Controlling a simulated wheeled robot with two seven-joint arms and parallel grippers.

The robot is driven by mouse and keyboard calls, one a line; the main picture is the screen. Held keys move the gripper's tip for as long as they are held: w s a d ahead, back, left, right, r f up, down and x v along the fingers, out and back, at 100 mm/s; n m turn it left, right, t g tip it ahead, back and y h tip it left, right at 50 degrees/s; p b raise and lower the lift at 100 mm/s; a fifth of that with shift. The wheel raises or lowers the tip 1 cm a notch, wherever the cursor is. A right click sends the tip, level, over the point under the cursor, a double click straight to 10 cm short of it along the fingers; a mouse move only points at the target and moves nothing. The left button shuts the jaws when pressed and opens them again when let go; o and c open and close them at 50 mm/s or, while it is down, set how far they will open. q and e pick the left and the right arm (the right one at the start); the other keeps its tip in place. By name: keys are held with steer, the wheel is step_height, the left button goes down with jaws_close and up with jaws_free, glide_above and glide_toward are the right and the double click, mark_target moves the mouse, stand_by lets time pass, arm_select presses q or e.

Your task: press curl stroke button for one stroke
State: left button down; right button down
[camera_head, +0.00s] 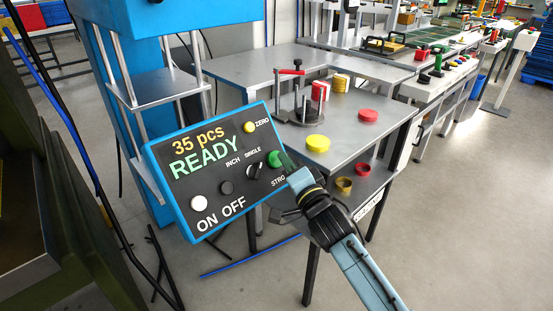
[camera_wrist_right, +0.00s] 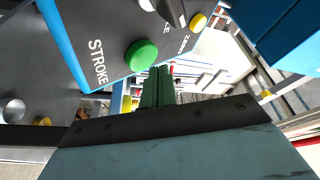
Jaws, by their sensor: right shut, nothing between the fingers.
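The blue-framed control panel (camera_head: 215,165) reads "35 pcs READY" and has a green STROKE button (camera_head: 275,158) at its right side. In the right wrist view the green button (camera_wrist_right: 141,55) stands clear beside the label STROKE. My right gripper (camera_head: 287,163) comes from the lower right, with its tips close to the button in the head view. In the wrist view the fingers (camera_wrist_right: 160,72) are shut and empty, with their tips beside the button. Whether they touch it cannot be told. The arm hides part of the STROKE label in the head view. My left gripper is not in view.
The panel also carries a yellow ZERO button (camera_head: 249,127), a black selector knob (camera_head: 254,171), a black button (camera_head: 227,187) and a white button (camera_head: 198,202). A grey table (camera_head: 345,135) behind holds red and yellow lids and a clamp fixture (camera_head: 295,105).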

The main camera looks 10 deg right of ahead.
steer(key=shift+w, duration=0.1)
steer(key=shift+w+a+f, duration=0.15)
steer(key=shift+w+f, duration=0.1)
stand_by(0.3)
